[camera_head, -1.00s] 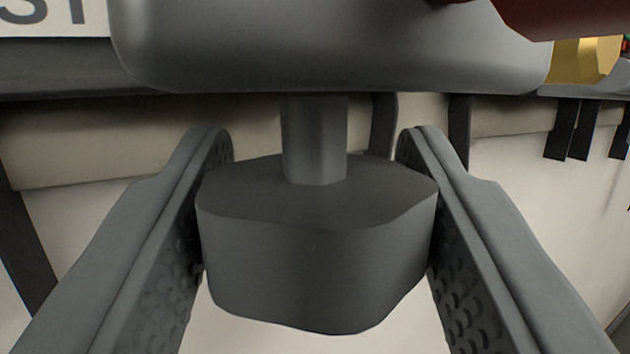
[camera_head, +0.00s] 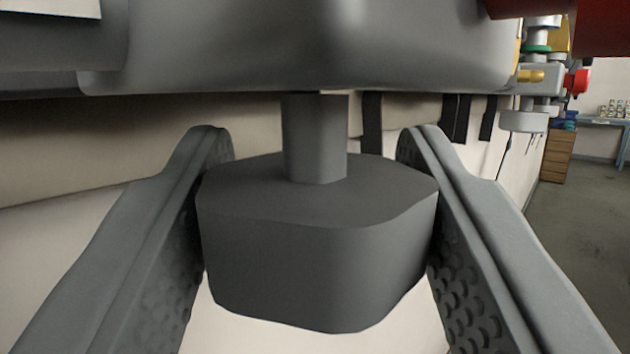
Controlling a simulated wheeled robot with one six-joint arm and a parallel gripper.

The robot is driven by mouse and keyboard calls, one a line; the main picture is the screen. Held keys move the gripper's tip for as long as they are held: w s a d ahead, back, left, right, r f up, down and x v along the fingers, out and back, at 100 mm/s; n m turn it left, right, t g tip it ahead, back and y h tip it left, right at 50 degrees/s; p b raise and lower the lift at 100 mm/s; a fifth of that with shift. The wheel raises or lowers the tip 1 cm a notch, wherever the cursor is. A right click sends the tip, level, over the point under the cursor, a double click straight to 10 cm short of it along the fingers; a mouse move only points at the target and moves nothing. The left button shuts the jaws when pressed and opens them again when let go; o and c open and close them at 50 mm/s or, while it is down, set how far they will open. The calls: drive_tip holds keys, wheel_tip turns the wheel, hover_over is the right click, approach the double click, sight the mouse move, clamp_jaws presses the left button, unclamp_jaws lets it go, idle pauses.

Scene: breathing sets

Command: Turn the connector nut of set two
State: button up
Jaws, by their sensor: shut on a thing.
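The connector nut (camera_head: 315,250) is a dark grey lobed knob in the middle of the view. It hangs on a short grey stem (camera_head: 316,140) below a large grey body (camera_head: 310,45). My gripper (camera_head: 315,215) has one finger on each side of the nut, and its textured pads press against the nut's left and right sides. The nut's underside and far side are hidden. No set number can be read in this view.
A pale wall or panel with dark straps (camera_head: 457,117) lies behind the nut. A red part (camera_head: 605,28) shows at the top right. Beyond it on the right are another fitting with a red knob (camera_head: 577,82), a wooden drawer unit (camera_head: 557,156) and open floor (camera_head: 580,230).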

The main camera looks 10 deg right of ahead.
drive_tip(key=shift+r, duration=0.1)
drive_tip(key=o, duration=1)
drive_tip(key=v, duration=1.7)
drive_tip(key=shift+s+a, duration=0.1)
drive_tip(key=shift+s, duration=0.1)
